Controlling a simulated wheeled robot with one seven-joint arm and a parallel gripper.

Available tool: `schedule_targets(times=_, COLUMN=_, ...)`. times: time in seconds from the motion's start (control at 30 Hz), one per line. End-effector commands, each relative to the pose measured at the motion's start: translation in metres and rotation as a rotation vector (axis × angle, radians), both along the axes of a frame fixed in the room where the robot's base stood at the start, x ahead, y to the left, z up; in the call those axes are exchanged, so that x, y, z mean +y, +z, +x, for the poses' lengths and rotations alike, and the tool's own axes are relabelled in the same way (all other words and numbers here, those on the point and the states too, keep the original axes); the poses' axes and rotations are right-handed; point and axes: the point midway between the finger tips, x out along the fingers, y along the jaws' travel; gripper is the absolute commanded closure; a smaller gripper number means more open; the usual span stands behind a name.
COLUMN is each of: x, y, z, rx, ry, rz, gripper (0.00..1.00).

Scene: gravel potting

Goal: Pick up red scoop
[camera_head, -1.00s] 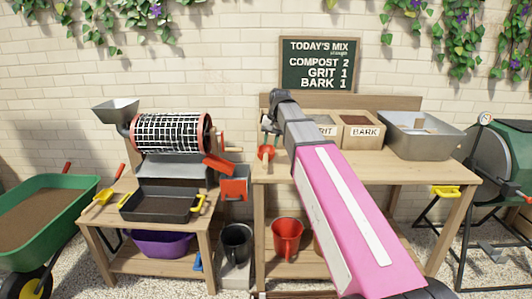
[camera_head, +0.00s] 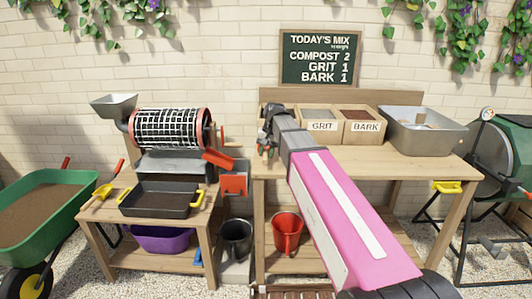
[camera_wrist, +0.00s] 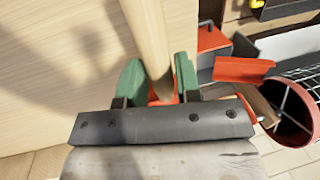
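The red scoop (camera_wrist: 164,98) is mostly hidden under my gripper. Narrow gaps seem to show between fingers and handle. In the head view my gripper (camera_head: 265,148) is low over the bench's left end, and the scoop is covered there.
The wooden bench (camera_head: 400,158) carries a grit box (camera_head: 320,126), a bark box (camera_head: 366,127) and a grey tub (camera_head: 425,140). A sieve drum (camera_head: 170,128) and red chute (camera_head: 218,159) stand close to the left. A red bucket (camera_head: 287,232) sits below.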

Motion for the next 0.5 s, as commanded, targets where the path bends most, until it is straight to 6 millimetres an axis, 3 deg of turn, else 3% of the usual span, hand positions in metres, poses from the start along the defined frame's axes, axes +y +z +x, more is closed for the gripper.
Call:
schedule_targets(times=0.2, x=0.005, y=-0.025, z=0.0, rx=0.0, ry=0.001, rz=-0.001, gripper=0.69)
schedule_targets(times=0.43, x=0.006, y=-0.027, z=0.0, rx=-0.002, ry=0.001, rz=0.0, gripper=0.69)
schedule_targets(times=0.47, x=0.006, y=-0.027, z=0.0, rx=-0.002, ry=0.001, rz=0.0, gripper=0.72)
schedule_targets(times=0.5, x=0.006, y=-0.027, z=0.0, rx=-0.002, ry=0.001, rz=0.0, gripper=0.85)
